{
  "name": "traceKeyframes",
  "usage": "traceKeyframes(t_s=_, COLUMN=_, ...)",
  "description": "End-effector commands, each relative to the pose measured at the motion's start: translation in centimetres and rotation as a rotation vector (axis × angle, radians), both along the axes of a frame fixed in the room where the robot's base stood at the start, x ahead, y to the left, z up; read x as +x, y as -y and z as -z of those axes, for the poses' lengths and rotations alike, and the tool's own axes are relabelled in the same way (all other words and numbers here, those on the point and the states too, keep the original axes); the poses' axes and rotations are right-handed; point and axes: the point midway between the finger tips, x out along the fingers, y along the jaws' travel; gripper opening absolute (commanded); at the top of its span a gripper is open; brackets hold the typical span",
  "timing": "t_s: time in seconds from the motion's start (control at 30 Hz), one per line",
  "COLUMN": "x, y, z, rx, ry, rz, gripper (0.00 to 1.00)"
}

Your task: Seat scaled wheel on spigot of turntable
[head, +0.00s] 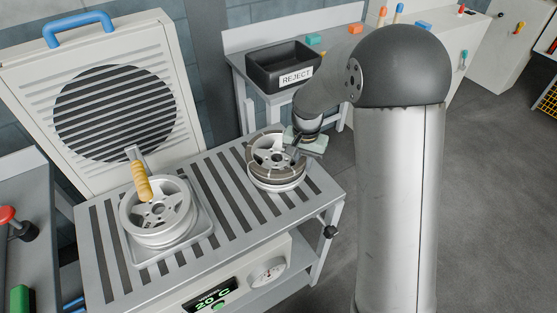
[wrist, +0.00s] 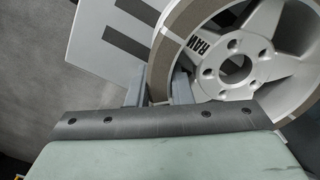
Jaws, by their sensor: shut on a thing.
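A silver spoked wheel with a brownish band around its rim (head: 262,172) is at the right part of the slatted table. My gripper (head: 291,152) holds its rim from the right. In the wrist view, the two grey fingers (wrist: 160,88) stand on either side of the rim of the wheel (wrist: 262,88), which bears dark lettering and several bolt holes. A lighter round part (head: 283,187) shows just under the wheel; I cannot tell if they touch. The spigot is hidden. A second silver wheel (head: 158,212), without the band, lies on a square plate (head: 203,243) at the left.
The slatted table (head: 228,207) has bare room between the wheels. A yellow-handled tool (head: 142,181) stands over the left wheel. An upright panel with a round grille (head: 115,115) and blue handle stands behind. A black REJECT bin (head: 284,64) is on the bench behind.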

Motion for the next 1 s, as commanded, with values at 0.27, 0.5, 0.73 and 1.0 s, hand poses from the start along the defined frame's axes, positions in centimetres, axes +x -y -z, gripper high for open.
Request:
traceKeyframes(t_s=0.27, x=0.1, y=0.0, z=-1.6, rx=0.001, ry=0.005, rz=0.0, gripper=0.0)
traceKeyframes(t_s=0.5, x=0.1, y=0.0, z=-2.6, rx=0.001, ry=0.004, rz=0.0, gripper=0.0)
traceKeyframes(t_s=0.73, x=0.1, y=0.0, z=-3.7, rx=0.001, ry=0.004, rz=0.0, gripper=0.0)
traceKeyframes(t_s=1.0, x=0.1, y=0.0, z=-4.9, rx=0.001, ry=0.005, rz=0.0, gripper=0.0)
